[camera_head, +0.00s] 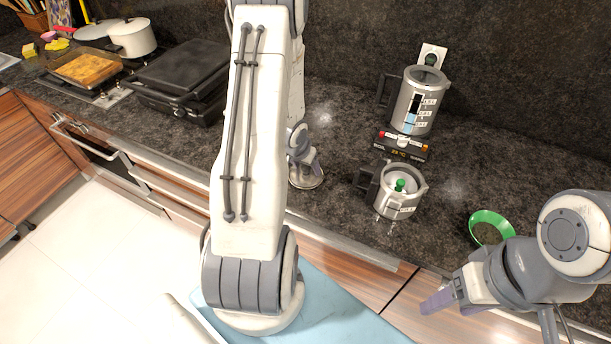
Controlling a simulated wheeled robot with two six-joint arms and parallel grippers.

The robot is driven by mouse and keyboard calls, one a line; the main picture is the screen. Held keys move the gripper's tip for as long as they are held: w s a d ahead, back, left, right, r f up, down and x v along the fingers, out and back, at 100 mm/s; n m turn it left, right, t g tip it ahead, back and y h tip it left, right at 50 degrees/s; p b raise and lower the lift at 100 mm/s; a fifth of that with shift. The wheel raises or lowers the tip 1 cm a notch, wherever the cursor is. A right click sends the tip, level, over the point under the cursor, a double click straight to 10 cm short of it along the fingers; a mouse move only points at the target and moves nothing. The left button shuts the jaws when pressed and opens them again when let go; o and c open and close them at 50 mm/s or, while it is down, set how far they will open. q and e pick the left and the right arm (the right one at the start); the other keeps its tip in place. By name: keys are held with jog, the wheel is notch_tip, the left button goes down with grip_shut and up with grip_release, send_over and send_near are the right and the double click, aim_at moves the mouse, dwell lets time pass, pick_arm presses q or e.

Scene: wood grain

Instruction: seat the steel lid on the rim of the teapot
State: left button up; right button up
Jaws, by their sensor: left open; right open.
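The steel lid (306,180) is a small round silver disc on the dark counter, left of the teapot and partly covered by my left gripper. The teapot (398,204) appears to be the short steel pot with a dark handle on its left; its top looks open, with a green knob inside. My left gripper (312,165) is open right above the lid; I cannot tell whether its fingers touch it. My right gripper (434,302) is open and empty in front of the counter edge, at the lower right, away from the teapot.
A tall steel jug (414,105) stands behind the teapot, with a small dark scale-like device (402,147) between them. A green ring (490,219) lies to the right. A black grill (185,75) and a white pot (132,40) stand at the left.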

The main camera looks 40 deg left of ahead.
pick_arm(q)
grip_shut()
